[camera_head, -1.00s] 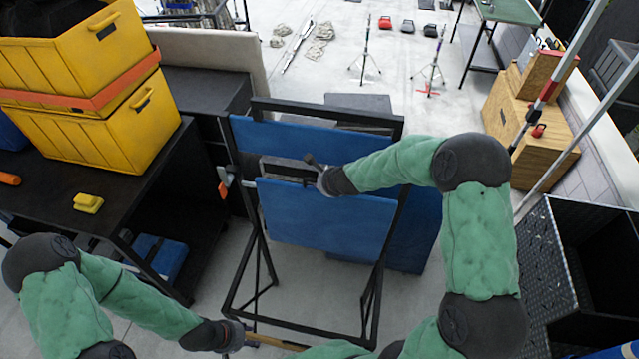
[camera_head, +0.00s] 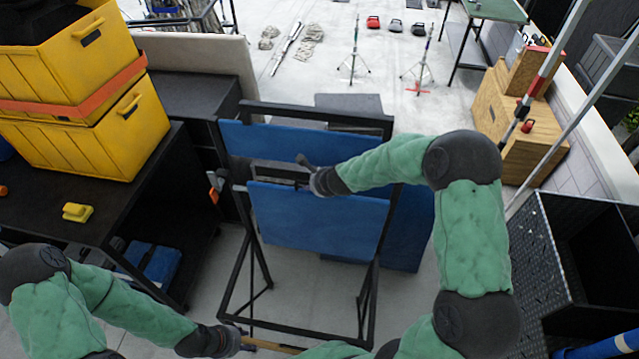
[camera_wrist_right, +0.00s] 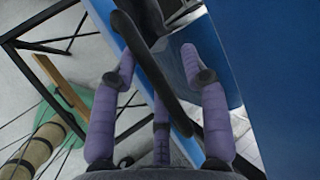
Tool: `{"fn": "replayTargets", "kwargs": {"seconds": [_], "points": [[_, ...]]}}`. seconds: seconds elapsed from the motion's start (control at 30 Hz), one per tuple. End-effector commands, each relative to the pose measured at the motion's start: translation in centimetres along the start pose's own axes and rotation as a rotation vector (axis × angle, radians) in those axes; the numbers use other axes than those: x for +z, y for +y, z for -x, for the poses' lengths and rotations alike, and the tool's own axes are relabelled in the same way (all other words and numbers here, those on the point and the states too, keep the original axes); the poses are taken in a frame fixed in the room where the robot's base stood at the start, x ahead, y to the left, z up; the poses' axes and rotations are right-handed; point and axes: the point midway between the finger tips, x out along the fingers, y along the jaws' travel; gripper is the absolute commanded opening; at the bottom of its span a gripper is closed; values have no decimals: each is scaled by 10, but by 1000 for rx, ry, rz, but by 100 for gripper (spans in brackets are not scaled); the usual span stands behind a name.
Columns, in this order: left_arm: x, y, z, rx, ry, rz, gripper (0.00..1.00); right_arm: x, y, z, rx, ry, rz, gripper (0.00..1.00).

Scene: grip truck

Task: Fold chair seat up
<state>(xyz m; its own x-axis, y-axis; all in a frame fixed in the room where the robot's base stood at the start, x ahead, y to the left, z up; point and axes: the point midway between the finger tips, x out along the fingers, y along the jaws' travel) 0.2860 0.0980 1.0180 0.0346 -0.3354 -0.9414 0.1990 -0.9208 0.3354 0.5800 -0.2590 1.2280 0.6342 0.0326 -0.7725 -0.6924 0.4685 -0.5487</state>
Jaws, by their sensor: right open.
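The chair has a black metal frame (camera_head: 230,285) with a blue backrest (camera_head: 265,138) above and a blue seat panel (camera_head: 320,222) below it. The seat panel looks steeply tilted, near upright. My right gripper (camera_head: 303,168) is at the panel's top edge. In the right wrist view its purple fingers (camera_wrist_right: 160,75) are spread, with a dark bar and a blue panel edge between them; contact is unclear. My left gripper (camera_head: 240,338) is low at the chair's front left, beside a wooden bar (camera_head: 272,346). Its fingers are too small to read.
A black table (camera_head: 35,205) at the left holds yellow crates (camera_head: 95,140) and a small yellow block (camera_head: 77,212). Wooden boxes (camera_head: 535,120) and a black open box (camera_head: 560,260) stand at the right. Two tripods stand on the open floor behind.

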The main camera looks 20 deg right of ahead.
Motion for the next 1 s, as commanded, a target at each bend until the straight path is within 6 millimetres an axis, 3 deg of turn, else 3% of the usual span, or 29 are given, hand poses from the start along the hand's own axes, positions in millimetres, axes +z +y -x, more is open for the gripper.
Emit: {"fn": "replayTargets", "kwargs": {"seconds": [0.03, 0.5, 0.7, 1.0], "points": [[0, 0, 0, 0, 0, 0, 40, 2, -9, 6, -16, -3, -1, 46], [0, 0, 0, 0, 0, 0, 40, 0, -5, 76, -12, -1, -1, 46], [0, 0, 0, 0, 0, 0, 40, -1, -2, 98, -8, -1, 0, 46], [0, 0, 0, 0, 0, 0, 40, -2, 0, 116, -4, -1, 0, 46]]}}
